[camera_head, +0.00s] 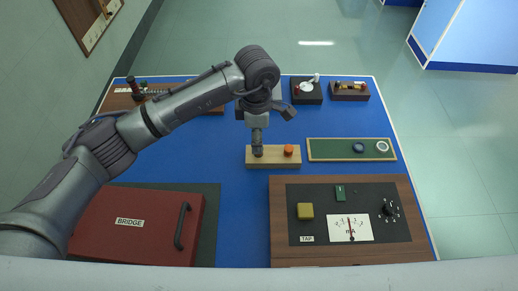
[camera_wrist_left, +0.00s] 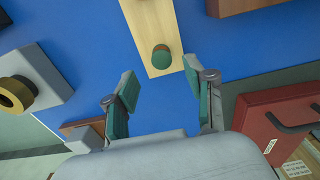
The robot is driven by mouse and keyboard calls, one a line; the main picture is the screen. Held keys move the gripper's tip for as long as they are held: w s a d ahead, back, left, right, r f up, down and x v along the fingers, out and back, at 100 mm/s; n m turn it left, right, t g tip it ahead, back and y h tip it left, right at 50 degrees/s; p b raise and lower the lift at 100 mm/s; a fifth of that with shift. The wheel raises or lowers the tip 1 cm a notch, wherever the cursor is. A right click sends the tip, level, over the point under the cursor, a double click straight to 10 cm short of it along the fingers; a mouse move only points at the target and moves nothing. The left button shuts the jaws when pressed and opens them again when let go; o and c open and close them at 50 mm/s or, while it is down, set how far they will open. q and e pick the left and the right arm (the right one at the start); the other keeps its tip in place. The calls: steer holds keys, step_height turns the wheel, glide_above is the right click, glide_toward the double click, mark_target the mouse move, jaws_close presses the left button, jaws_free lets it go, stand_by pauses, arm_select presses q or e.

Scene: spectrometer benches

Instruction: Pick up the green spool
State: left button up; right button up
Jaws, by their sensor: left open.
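A green spool (camera_wrist_left: 162,57), with a green top and a brownish side, stands on a pale wooden block in the left wrist view. An orange-red knob-like piece (camera_head: 288,150) stands on the block's right part. My left gripper's green-padded fingers (camera_wrist_left: 163,102) are spread wide and empty. The spool lies ahead of them, apart from both. My right gripper is not in view.
A red BRIDGE box (camera_head: 135,225) with a black handle is at front left. A wooden meter panel (camera_head: 275,215) is at front right. A green tray (camera_head: 330,149) lies right of the block. Small instruments (camera_head: 307,90) stand along the back of the blue bench top.

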arm_select(q)
steer(key=f, duration=0.2)
steer(key=f+p, duration=0.1)
steer(key=shift+s+d+f, duration=0.15)
steer(key=shift+s+f, duration=0.05)
steer(key=shift+f, duration=0.65)
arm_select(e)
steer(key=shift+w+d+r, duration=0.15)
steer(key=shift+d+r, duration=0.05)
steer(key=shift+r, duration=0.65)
arm_select(q)
steer(key=shift+c, duration=1)
jaws_close()
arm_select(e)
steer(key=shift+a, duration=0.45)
arm_select(q)
steer(key=shift+w, duration=0.1)
